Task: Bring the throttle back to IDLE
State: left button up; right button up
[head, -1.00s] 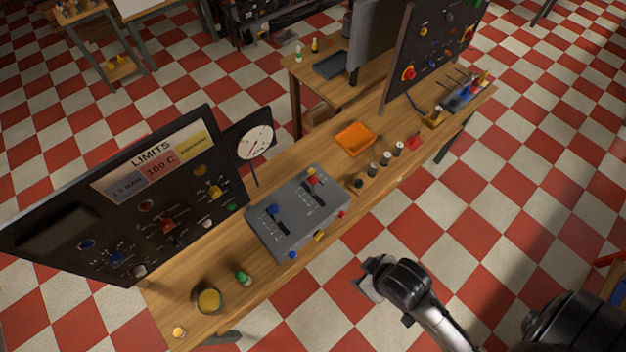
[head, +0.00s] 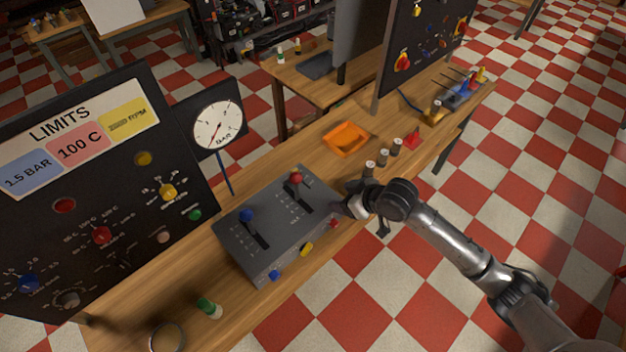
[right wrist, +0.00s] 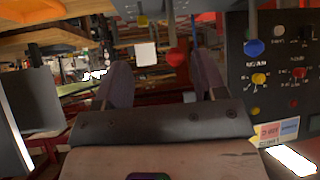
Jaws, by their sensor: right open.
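A grey lever box (head: 265,225) stands on the wooden bench. It carries a red-knobbed lever (head: 296,178) and a blue-knobbed lever (head: 246,215), each in a dark slot. The slot labels are too small to read, so I cannot tell which lever is the throttle. My right gripper (head: 348,204) is beside the right end of the box, apart from both levers. In the right wrist view its two fingers (right wrist: 160,75) are spread and empty. The red knob (right wrist: 177,57) appears beyond them, between the fingers, and the blue knob (right wrist: 253,47) lies to their right. My left gripper is not in view.
A dark LIMITS panel (head: 90,215) and a BAR gauge (head: 218,126) stand behind the box. An orange tray (head: 347,139), several small cylinders and a red piece (head: 412,138) lie to the right. A green-capped bottle (head: 209,308) stands at the front left.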

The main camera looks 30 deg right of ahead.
aim_at(301, 179)
jog(key=w+a+t+y, duration=0.1)
jog(key=w+a, duration=0.1)
jog(key=w, duration=0.2)
jog(key=w+a+f+m+t+y, duration=0.1)
jog(key=w+a, duration=0.2)
jog(key=w, duration=0.1)
jog(key=w+a+y, duration=0.1)
jog(key=w+a, duration=0.1)
jog(key=w, duration=0.2)
jog(key=shift+a+f+t+b, duration=0.25)
jog(key=shift+f+t+b, duration=0.05)
jog(key=shift+t, duration=0.1)
jog(key=shift+w+a+f, duration=0.2)
jog(key=shift+w+a, duration=0.1)
jog(key=shift+w, duration=0.2)
jog(key=shift+c, duration=0.4)
grip_shut()
